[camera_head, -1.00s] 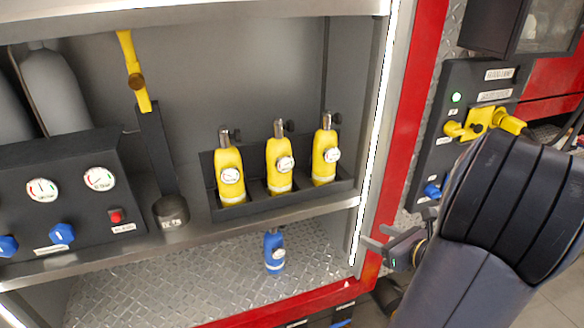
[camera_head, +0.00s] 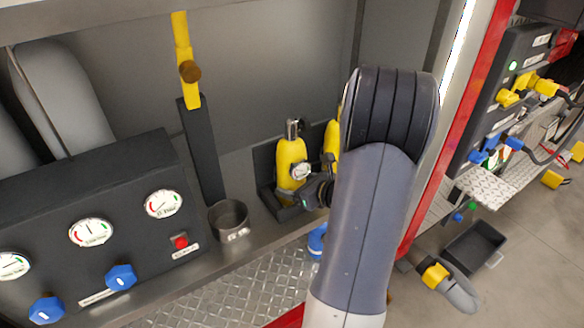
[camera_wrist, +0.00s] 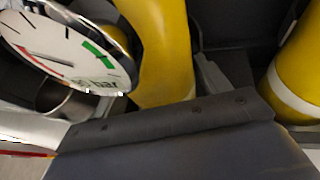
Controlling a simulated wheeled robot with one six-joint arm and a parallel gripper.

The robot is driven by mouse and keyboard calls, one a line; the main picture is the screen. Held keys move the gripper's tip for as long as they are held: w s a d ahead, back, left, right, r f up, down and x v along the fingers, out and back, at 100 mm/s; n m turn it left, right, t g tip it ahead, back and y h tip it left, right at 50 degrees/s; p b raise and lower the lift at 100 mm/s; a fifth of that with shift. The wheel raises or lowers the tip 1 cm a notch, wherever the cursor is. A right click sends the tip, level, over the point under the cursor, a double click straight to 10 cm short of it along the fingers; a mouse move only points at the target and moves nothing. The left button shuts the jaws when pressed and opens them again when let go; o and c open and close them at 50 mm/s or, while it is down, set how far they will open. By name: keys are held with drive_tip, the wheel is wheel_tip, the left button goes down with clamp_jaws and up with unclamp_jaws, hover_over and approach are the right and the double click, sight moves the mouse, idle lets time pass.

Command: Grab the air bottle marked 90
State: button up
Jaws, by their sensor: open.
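A yellow air bottle (camera_head: 291,165) with a white gauge stands upright in the dark rack on the shelf in the head view. A second yellow bottle (camera_head: 331,142) is mostly hidden behind my arm, and the third is fully hidden. My gripper (camera_head: 318,190) is open, just right of the first bottle's gauge and in front of the rack. In the wrist view a large tilted gauge (camera_wrist: 65,45) fills the upper left, with a yellow bottle (camera_wrist: 165,50) beside it. Another yellow bottle (camera_wrist: 298,75) with a white band is at the right. I cannot read a 90 on any bottle.
The rack (camera_head: 268,200) has a low front wall. A metal cup (camera_head: 229,220) and a gauge panel (camera_head: 95,220) with blue knobs stand to the left. A blue bottle (camera_head: 317,242) below is partly hidden by my arm. The cabinet's red edge (camera_head: 425,195) is at the right.

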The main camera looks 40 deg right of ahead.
drive_tip(key=shift+w+a+f, duration=0.15)
drive_tip(key=shift+w+f, duration=0.1)
drive_tip(key=shift+w, duration=0.4)
drive_tip(key=shift+c, duration=0.3)
clamp_jaws()
drive_tip(key=shift+r, duration=0.15)
